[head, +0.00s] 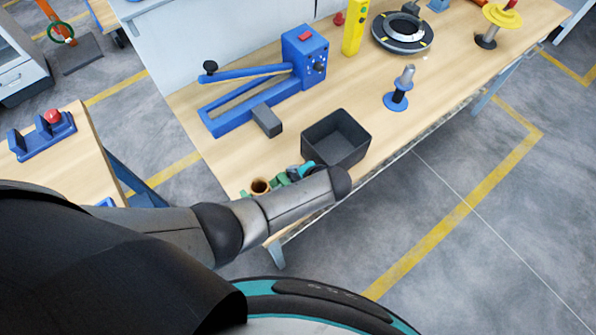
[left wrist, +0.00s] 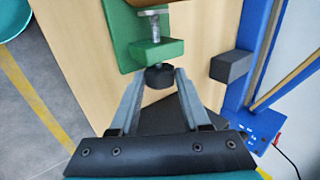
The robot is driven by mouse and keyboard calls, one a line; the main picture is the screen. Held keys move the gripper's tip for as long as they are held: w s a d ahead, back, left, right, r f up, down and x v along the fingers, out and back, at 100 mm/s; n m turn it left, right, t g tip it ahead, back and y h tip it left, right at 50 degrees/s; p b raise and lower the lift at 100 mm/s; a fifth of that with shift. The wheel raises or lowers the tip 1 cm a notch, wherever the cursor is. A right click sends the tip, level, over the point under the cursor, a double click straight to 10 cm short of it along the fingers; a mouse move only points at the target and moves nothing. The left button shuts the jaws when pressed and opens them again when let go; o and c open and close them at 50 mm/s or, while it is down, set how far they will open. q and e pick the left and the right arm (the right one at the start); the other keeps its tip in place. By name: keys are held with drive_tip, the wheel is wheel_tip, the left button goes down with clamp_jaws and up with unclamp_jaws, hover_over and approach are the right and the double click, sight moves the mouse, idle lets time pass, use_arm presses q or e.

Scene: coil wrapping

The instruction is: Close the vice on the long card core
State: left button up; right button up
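The green vice (head: 281,179) stands at the near left end of the workbench, partly hidden by my left arm. The brown card core (head: 260,186) stands upright beside it, with its open end up. In the left wrist view the vice's green block (left wrist: 157,52), metal screw (left wrist: 155,28) and black knob (left wrist: 159,77) show, with part of the card core (left wrist: 185,12) at the top edge. My left gripper (left wrist: 161,73) is open, its fingertips on either side of the knob with small gaps. Whether the core touches the jaws is hidden. My right gripper is out of view.
A black bin (head: 336,164) stands just right of the vice. A blue lever machine (head: 228,121) with a grey block (head: 267,120) lies behind. A blue spindle stand (head: 396,101) is further right. Bare bench lies between the bin and the spindle.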

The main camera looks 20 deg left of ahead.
use_arm(q)
drive_tip(key=shift+w+r, duration=0.1)
drive_tip(key=c, duration=0.4)
drive_tip(key=shift+o, duration=0.2)
drive_tip(key=shift+a+r+g+h+p, duration=0.15)
drive_tip(key=shift+r+g+h+p, duration=0.2)
drive_tip(key=shift+p, duration=0.35)
drive_tip(key=shift+w+a+f+g+h, duration=0.2)
drive_tip(key=shift+g+h, duration=0.25)
drive_tip(key=shift+h, duration=0.3)
drive_tip(key=shift+g+h, duration=0.4)
drive_tip(key=shift+w+a+r+g+h, duration=0.1)
drive_tip(key=shift+w+g+h, duration=0.1)
drive_tip(key=shift+g+h, duration=0.25)
drive_tip(key=shift+w+a+g+h, duration=0.15)
drive_tip(key=shift+g+h, duration=0.5)
drive_tip(key=shift+h, duration=0.4)
